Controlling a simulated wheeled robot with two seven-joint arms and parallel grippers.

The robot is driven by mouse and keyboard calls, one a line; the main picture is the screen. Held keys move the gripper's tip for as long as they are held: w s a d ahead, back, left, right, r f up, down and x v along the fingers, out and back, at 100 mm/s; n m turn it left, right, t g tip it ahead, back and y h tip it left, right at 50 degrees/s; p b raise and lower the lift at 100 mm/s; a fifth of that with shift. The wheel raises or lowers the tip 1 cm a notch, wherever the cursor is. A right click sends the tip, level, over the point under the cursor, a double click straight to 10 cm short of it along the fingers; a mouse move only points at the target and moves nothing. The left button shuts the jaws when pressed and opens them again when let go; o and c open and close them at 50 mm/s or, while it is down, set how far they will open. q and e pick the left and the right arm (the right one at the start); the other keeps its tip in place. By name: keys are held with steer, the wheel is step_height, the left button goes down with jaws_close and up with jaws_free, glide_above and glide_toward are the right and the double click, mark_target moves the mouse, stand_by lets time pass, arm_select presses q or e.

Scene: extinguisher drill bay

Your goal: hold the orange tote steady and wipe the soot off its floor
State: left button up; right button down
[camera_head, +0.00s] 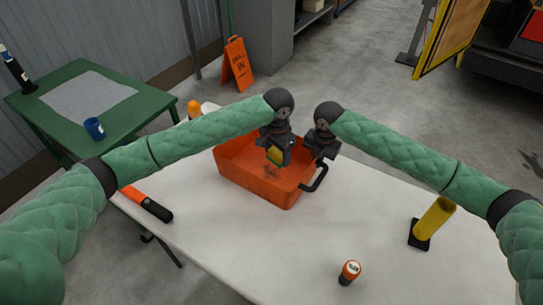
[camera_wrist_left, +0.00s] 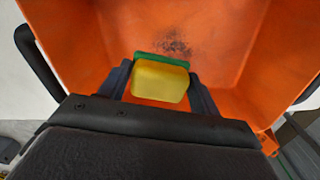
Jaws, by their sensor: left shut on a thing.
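The orange tote (camera_head: 240,180) stands on the white table, with a black handle (camera_head: 318,181) on its right side. Dark soot (camera_head: 271,172) marks its floor and also shows in the left wrist view (camera_wrist_left: 176,47). My left gripper (camera_head: 276,155) is inside the tote, shut on a yellow sponge with a green layer (camera_wrist_left: 160,81). The sponge is close to the soot; I cannot tell whether it touches the floor. My right gripper (camera_head: 322,154) is at the tote's right side, just above the handle. Its fingertips are unclear, so its grip cannot be told.
The white table (camera_head: 250,245) holds an orange-and-black cylinder (camera_head: 148,204), a small orange item with a white top (camera_head: 349,272) and a yellow tube on a black base (camera_head: 433,222). A green table (camera_head: 50,125) with a blue cup (camera_head: 94,128) stands left. The front middle is clear.

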arm_select(q)
steer(key=w+a+n, duration=0.1)
steer(key=n, duration=0.1)
steer(key=shift+w+a+f+n, duration=0.1)
steer(key=shift+w+f+n, duration=0.05)
steer(key=shift+n, duration=1.05)
